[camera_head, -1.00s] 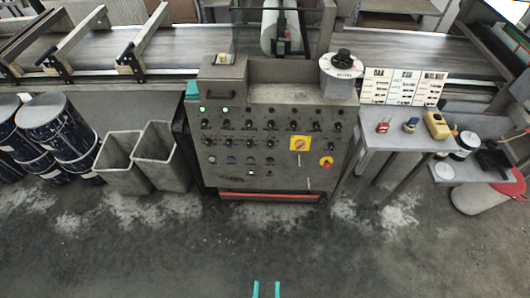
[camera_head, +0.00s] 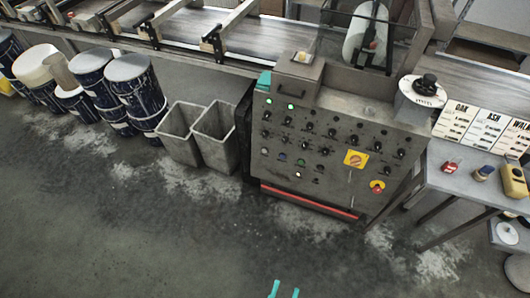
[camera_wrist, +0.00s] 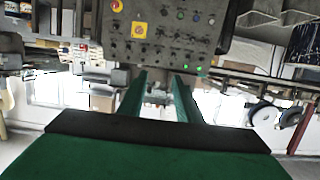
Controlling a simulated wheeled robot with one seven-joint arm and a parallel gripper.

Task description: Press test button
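The control panel (camera_head: 330,150) stands upright on a grey machine cabinet, with rows of dark knobs, two lit green lamps, a yellow square switch (camera_head: 356,159) and a red knob on yellow (camera_head: 377,186). Small buttons sit low on it, including a blue one (camera_head: 282,157), a green one (camera_head: 301,162) and a lit white one (camera_head: 298,174). Labels are too small to read, so I cannot tell which is the test button. My gripper (camera_head: 285,289) is open and empty, well short of the panel. In the wrist view, the green fingers of my gripper (camera_wrist: 160,82) are apart, below the inverted panel (camera_wrist: 165,28).
Two grey bins (camera_head: 214,135) and several dark drums (camera_head: 132,88) stand left of the cabinet. A side table (camera_head: 462,184) with small items stands right. A conveyor (camera_head: 268,38) runs behind. The floor (camera_head: 130,235) before the panel is clear.

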